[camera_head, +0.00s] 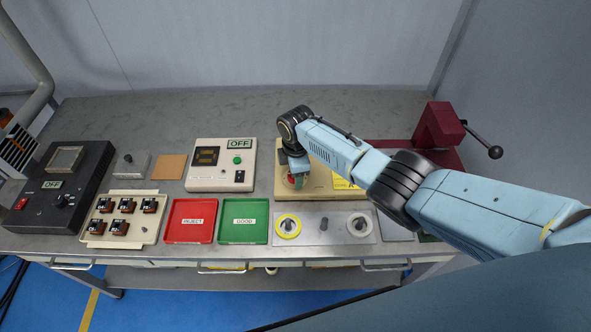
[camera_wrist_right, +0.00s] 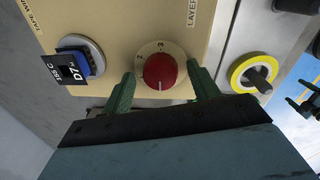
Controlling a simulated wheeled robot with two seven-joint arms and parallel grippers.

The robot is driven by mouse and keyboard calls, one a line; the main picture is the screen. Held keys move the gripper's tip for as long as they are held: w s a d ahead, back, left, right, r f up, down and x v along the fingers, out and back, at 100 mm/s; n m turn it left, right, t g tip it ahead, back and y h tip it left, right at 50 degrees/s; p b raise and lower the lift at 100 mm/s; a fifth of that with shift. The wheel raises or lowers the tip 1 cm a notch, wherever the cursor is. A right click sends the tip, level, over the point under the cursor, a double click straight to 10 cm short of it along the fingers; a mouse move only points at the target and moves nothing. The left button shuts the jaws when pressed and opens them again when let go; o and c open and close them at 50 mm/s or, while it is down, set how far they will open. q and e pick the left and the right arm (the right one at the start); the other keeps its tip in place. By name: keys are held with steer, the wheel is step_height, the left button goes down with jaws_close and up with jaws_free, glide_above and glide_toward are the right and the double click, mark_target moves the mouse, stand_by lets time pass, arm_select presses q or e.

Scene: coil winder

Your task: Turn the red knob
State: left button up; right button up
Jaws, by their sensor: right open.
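My right gripper (camera_wrist_right: 160,88) is open, with one green finger on each side of the knob in the right wrist view. I cannot tell whether the fingers touch it. In the head view my right gripper (camera_head: 297,178) points down over the beige coil winder (camera_head: 318,185), and the arm hides much of that machine.
A blue round part with a "D7" tag (camera_wrist_right: 85,62) is beside the knob. Yellow (camera_head: 288,226) and white rings stand on a grey plate in front. Red (camera_head: 190,220) and green trays (camera_head: 243,220) lie left, with an OFF tester (camera_head: 215,170) behind. A dark red press (camera_head: 437,128) stands right.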

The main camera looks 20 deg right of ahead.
steer(key=shift+r, duration=0.35)
step_height(320, 180, up, 13)
steer(key=p, duration=0.2)
steer(key=shift+s+f, duration=0.15)
steer(key=shift+s, duration=0.25)
